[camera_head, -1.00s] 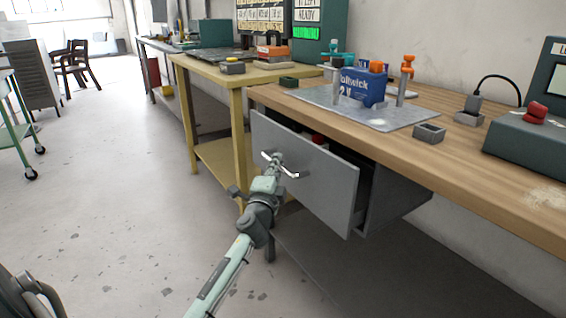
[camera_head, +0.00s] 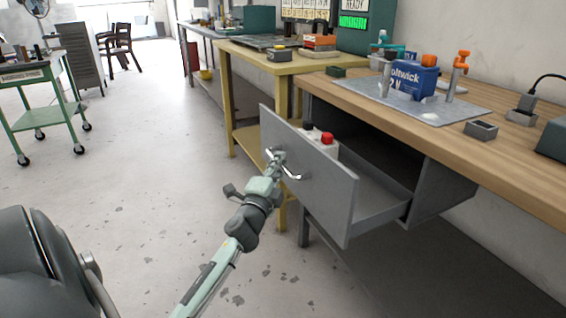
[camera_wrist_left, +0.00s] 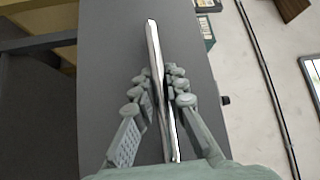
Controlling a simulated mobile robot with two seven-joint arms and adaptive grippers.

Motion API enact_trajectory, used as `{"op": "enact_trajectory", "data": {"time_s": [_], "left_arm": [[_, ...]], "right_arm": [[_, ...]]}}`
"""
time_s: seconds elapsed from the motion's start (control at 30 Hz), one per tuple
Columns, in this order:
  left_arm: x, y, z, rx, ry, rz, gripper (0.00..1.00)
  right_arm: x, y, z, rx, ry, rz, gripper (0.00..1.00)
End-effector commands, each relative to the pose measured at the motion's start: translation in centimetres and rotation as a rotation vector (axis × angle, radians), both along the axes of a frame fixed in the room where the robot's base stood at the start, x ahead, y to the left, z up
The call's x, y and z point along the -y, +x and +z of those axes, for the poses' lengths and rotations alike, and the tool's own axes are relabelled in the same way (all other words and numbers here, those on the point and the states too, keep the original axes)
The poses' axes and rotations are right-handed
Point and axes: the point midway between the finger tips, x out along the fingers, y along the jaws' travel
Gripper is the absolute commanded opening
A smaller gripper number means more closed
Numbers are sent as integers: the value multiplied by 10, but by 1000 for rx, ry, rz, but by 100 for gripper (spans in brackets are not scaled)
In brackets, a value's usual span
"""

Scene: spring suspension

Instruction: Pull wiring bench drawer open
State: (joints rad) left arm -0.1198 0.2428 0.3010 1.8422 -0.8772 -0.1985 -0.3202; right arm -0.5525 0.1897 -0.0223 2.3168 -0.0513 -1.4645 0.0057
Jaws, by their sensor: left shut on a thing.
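The grey wiring bench drawer (camera_head: 325,185) stands well out from under the wooden bench top (camera_head: 400,98), its inside open to view. A box with a red knob (camera_head: 327,138) and a dark part lie inside it near the front panel. My left gripper (camera_head: 275,157) is at the bar handle (camera_head: 290,174) on the drawer front. In the left wrist view the gripper's fingers (camera_wrist_left: 163,90) are closed on both sides of the pale handle (camera_wrist_left: 153,50). My right gripper is not in view.
On the bench top are a metal plate (camera_head: 418,105) with orange-topped posts, a blue box (camera_head: 412,80) and a small grey tray (camera_head: 481,130). A yellow-framed table (camera_head: 285,62) adjoins at the left. A green cart (camera_head: 42,112) stands far left, with clear floor between.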

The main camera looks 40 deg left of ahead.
Motion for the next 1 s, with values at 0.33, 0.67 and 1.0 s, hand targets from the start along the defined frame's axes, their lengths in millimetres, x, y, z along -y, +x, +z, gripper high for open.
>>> {"op": "enact_trajectory", "data": {"time_s": [0.33, 0.67, 1.0], "left_arm": [[1, 0, -1, 0, -1, -1, 28], [1, 0, -1, -1, -1, 0, 34], [19, -45, -9, -2, -5, 1, 34]], "right_arm": [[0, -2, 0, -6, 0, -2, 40], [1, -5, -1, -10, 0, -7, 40], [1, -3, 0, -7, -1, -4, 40]]}}
